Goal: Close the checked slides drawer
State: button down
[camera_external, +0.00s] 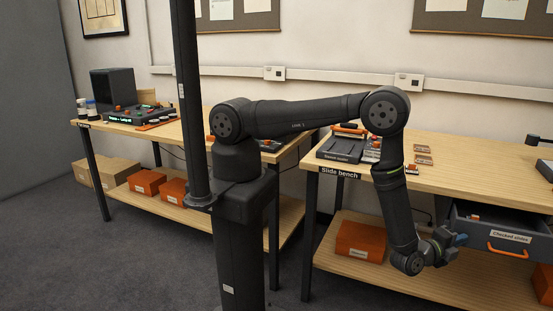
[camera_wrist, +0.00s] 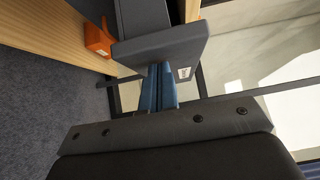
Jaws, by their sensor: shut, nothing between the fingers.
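The checked slides drawer (camera_external: 508,234) is at the right of the external view, under the slide bench top. It stands pulled out, with its inside showing above the grey front. The front carries a white label and an orange handle (camera_external: 507,250). My gripper (camera_external: 460,239) is at the left end of the drawer front, with its blue fingers shut and empty. In the wrist view the shut fingers (camera_wrist: 159,88) reach to the edge of a dark grey panel (camera_wrist: 165,45), which looks like the drawer front. I cannot tell whether they touch it.
The slide bench (camera_external: 465,180) holds a dark tray and small slide items on top. An orange box (camera_external: 360,240) sits on its lower shelf, left of my gripper; another (camera_external: 544,286) is below the drawer. A second bench (camera_external: 140,134) stands at the left. Open floor lies in front.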

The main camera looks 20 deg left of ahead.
aim_at(453, 215)
jog(key=w, duration=1.3)
jog(key=shift+w, duration=0.8)
jog(key=shift+w+r, duration=0.1)
jog(key=s, duration=0.5)
jog(key=shift+s+a, duration=0.25)
jog(key=shift+s, duration=0.1)
jog(key=v, duration=0.9)
